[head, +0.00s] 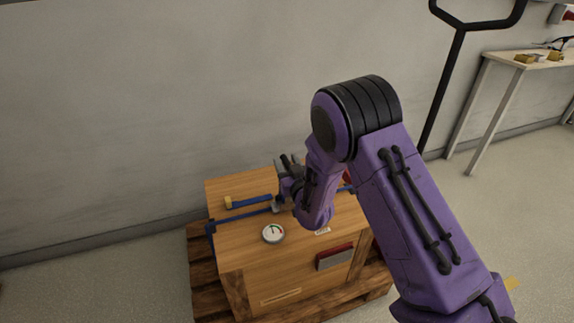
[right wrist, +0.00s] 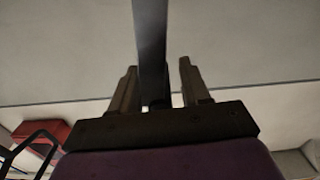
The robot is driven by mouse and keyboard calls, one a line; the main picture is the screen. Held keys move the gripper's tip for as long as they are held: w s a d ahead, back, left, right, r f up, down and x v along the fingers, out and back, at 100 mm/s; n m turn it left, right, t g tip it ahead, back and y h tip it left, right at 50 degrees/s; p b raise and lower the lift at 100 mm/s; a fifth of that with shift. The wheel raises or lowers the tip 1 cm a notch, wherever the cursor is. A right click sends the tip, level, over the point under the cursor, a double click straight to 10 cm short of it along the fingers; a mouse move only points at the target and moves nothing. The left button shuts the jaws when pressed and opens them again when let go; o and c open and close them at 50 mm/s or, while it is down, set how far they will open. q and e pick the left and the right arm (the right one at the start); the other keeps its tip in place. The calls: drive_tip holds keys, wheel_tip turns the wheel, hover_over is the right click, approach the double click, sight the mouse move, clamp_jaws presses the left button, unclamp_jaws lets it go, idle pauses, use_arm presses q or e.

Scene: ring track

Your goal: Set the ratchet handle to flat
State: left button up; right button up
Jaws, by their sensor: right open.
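A blue bar with a yellow end (head: 250,201), apparently the ratchet handle, lies low over the top of a wooden crate (head: 225,243), pointing left. A blue strap (head: 243,216) runs beside it and over the crate's left edge. A small grey ratchet body (head: 277,204) sits where they meet, partly hidden by my arm. My right gripper (head: 287,163) is open, just behind the ratchet. In the right wrist view its two fingers (right wrist: 155,90) stand apart, with a dark blue-grey bar (right wrist: 151,45) between them; I cannot tell whether that is the handle. My left gripper is out of view.
A dark red box (head: 335,257) is on the front face. The crate rests on a wooden pallet (head: 203,275). A black-framed stand (head: 441,90) and a table (head: 515,58) are at the right. Floor at left is clear.

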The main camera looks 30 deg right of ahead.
drive_tip(key=shift+c, duration=0.3)
clamp_jaws()
drive_tip(key=shift+s+d, duration=0.1)
